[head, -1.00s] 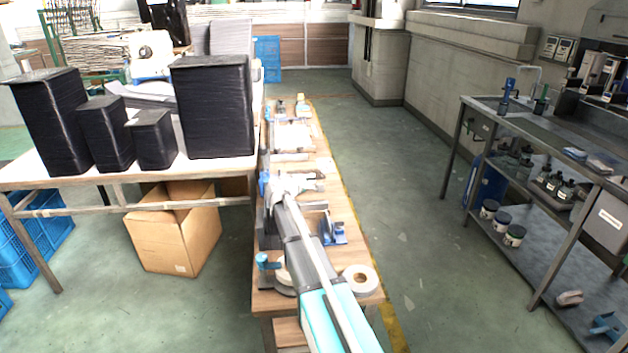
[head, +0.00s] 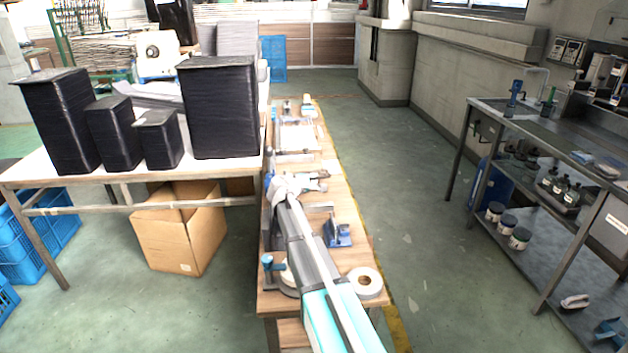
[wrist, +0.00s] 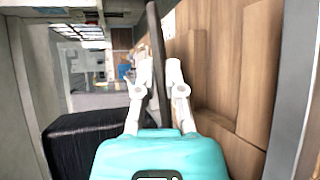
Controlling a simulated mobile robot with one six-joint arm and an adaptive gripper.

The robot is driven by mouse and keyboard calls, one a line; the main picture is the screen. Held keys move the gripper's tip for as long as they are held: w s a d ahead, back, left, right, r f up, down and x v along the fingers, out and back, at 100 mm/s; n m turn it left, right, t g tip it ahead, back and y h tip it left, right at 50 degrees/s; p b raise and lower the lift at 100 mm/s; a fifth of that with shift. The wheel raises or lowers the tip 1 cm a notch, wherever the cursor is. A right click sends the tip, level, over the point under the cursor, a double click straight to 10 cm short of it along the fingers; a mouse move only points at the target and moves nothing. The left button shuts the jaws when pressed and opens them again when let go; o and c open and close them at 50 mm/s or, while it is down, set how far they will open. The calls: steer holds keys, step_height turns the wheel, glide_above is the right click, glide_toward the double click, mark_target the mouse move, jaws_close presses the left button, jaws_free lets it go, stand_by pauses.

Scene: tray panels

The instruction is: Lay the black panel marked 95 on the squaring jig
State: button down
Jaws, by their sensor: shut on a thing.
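In the wrist view my gripper (wrist: 155,82) is shut on a thin dark panel (wrist: 157,60). The panel stands nearly edge-on between the two white fingers and reaches up past their tips. No number is readable on it from this side. In the head view my arm reaches forward over the narrow wooden bench (head: 345,212); I cannot clearly make out the fingers or the panel there. A pale flat plate with small fittings (head: 297,138) lies toward the bench's far end. I cannot tell whether it is the squaring jig.
Black stacks of several heights, the tallest at right (head: 220,110), stand on the white table (head: 60,180) left of the bench. A blue fixture (head: 338,235) and a tape roll (head: 366,282) sit on the bench. The floor aisle right of it is clear.

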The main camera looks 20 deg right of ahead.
steer(key=shift+w+a+r+p, duration=0.1)
steer(key=shift+a+r+p, duration=0.1)
steer(key=shift+r+p, duration=0.55)
steer(key=shift+d, duration=0.15)
steer(key=shift+n+t+y, duration=0.5)
steer(key=shift+t, duration=0.2)
steer(key=shift+a, duration=0.25)
steer(key=shift+a, duration=0.25)
steer(key=shift+f+b, duration=1.9)
steer(key=shift+b, duration=0.2)
stand_by(2.5)
steer(key=c, duration=0.5)
jaws_free()
steer(key=shift+c, duration=0.2)
